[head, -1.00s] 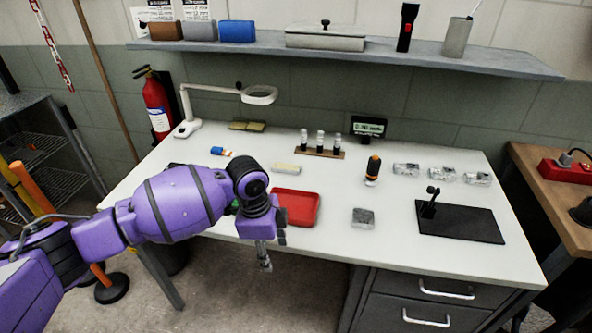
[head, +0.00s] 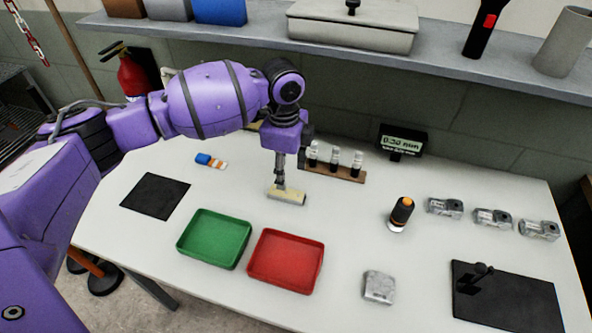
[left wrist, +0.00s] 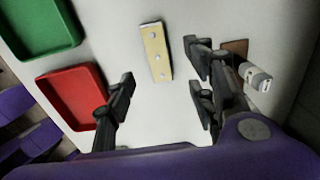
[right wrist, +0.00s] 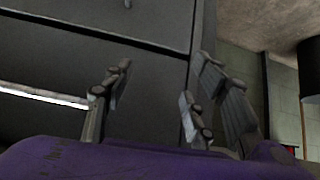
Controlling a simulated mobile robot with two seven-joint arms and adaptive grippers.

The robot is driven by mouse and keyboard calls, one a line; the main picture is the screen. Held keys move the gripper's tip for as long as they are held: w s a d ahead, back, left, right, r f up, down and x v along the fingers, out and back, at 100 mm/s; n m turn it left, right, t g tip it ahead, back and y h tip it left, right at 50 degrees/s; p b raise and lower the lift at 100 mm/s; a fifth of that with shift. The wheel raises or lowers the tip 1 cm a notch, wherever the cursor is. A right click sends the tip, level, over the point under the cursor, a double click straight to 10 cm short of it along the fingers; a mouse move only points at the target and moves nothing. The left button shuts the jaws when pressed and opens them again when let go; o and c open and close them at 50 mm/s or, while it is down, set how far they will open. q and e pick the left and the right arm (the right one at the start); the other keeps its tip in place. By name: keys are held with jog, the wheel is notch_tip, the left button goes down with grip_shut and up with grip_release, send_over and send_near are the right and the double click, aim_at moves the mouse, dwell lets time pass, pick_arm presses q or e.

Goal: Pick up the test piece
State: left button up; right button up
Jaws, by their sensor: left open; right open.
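The test piece looks to be the pale yellow strip (head: 287,197) lying flat on the white table, behind the red tray. In the left wrist view the strip (left wrist: 156,52) shows a few small round dots along its length. My left gripper (head: 279,182) points down over the strip, its fingers hiding part of it in the head view. In the left wrist view my left gripper (left wrist: 163,88) is open, with the strip ahead of its fingers and nothing held. My right gripper (right wrist: 148,88) is open and empty in front of grey drawers (right wrist: 150,75), away from the strip.
A green tray (head: 214,239) and a red tray (head: 285,262) lie in front of the strip. A wooden rack (head: 335,172) with three vials stands close by on the right. A grey block (head: 379,287) and black mat (head: 507,298) lie farther right.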

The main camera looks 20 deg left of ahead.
aim_at(286, 193)
pick_arm(q)
jog(key=shift+w, duration=0.25)
jog(key=f, duration=0.1)
jog(key=s+f, duration=0.1)
jog(key=f, duration=0.1)
jog(key=shift+f, duration=0.1)
notch_tip(286, 193, down, 4)
jog(key=shift+r, duration=0.15)
jog(key=shift+f, duration=0.25)
jog(key=shift+c, duration=0.5)
pick_arm(e)
jog(key=shift+s+d+f, duration=0.1)
jog(key=shift+s+f, duration=0.05)
jog(key=shift+s, duration=0.35)
